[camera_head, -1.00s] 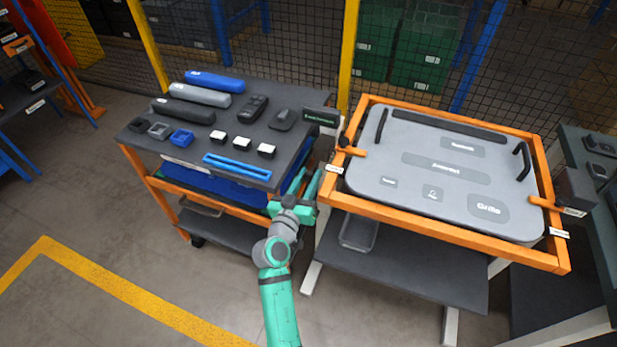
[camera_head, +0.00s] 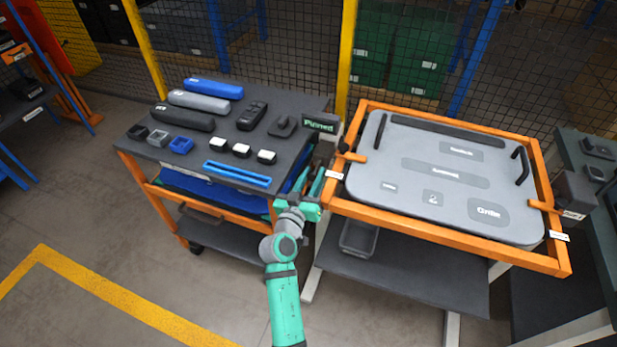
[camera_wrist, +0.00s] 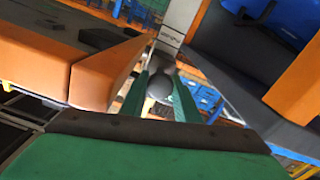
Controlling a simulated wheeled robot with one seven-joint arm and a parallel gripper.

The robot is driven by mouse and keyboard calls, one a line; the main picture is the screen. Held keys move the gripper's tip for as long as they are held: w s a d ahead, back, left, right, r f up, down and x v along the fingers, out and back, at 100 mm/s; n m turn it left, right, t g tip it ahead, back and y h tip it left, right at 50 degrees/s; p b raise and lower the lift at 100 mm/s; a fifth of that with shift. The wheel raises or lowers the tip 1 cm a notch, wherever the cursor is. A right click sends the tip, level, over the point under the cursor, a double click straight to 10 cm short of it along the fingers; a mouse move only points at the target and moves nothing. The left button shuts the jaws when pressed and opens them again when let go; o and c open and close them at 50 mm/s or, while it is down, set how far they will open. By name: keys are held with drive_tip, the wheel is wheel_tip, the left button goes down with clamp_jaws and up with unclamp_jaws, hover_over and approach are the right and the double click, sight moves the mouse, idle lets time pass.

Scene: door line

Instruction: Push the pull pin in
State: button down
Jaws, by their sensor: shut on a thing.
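The pull pin shows in the wrist view as a grey round knob (camera_wrist: 160,86) between my two green fingers. Its shaft is hidden behind the knob. My gripper (camera_wrist: 161,92) is shut on this knob. In the head view my gripper (camera_head: 318,182) is in the gap between the dark tool cart and the orange-framed table, at the table's left edge. The knob cannot be made out there. A dark sign (camera_head: 320,123) above the gap reads "Pinned". A pale block carrying lettering (camera_wrist: 172,30) shows just beyond the knob in the wrist view.
The orange frame (camera_head: 440,232) holds a grey panel (camera_head: 400,180) close to my gripper's right. The tool cart (camera_head: 215,105) on the left bears several tools and small blocks. An orange beam (camera_wrist: 95,80) lies close on the left in the wrist view. Open floor lies at front left.

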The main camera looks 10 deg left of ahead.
drive_tip(key=c, duration=1.6)
unclamp_jaws()
drive_tip(key=shift+w, duration=0.15)
drive_tip(key=s, duration=0.7)
drive_tip(key=s+a, duration=0.1)
drive_tip(key=s, duration=0.3)
drive_tip(key=shift+a, duration=0.1)
